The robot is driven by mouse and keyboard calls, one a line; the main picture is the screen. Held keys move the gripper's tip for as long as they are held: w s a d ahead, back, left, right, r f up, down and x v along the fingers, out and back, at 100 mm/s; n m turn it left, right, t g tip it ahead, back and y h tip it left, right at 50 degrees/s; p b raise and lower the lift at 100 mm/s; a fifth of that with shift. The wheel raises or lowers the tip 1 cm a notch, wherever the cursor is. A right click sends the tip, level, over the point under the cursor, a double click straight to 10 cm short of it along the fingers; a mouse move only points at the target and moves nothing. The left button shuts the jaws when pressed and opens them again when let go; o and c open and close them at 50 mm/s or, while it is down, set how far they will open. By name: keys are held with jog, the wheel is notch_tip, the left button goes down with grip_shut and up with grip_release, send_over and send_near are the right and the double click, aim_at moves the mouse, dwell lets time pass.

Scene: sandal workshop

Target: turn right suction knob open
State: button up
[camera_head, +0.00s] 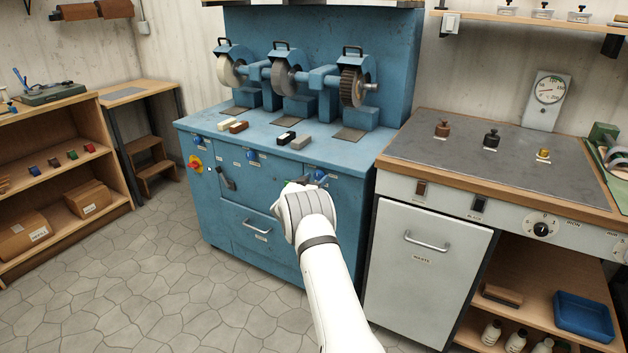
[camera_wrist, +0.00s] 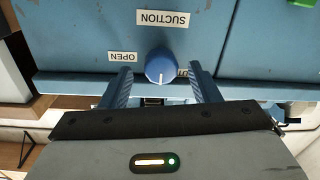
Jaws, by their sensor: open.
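The right suction knob (camera_wrist: 160,66) is a round blue knob on the blue machine's front panel. In the wrist view it sits between the tips of my gripper (camera_wrist: 160,74), with a gap on each side. The fingers are open and do not visibly touch it. A SUCTION label (camera_wrist: 163,18) appears upside down above the knob, and an OPEN label (camera_wrist: 122,57) lies to its left. A label to its right is mostly hidden. In the head view the knob (camera_head: 320,175) shows just beyond my gripper (camera_head: 303,184), which partly blocks the panel there.
Two similar blue knobs, left (camera_head: 196,137) and middle (camera_head: 252,155), are on the same panel. A red-and-yellow switch (camera_head: 195,164) and a dark lever (camera_head: 225,178) are at left. A white waste cabinet (camera_head: 425,270) stands close at right. The floor at left is clear.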

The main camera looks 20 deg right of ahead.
jog(key=shift+w+d, duration=0.35)
jog(key=shift+d, duration=0.05)
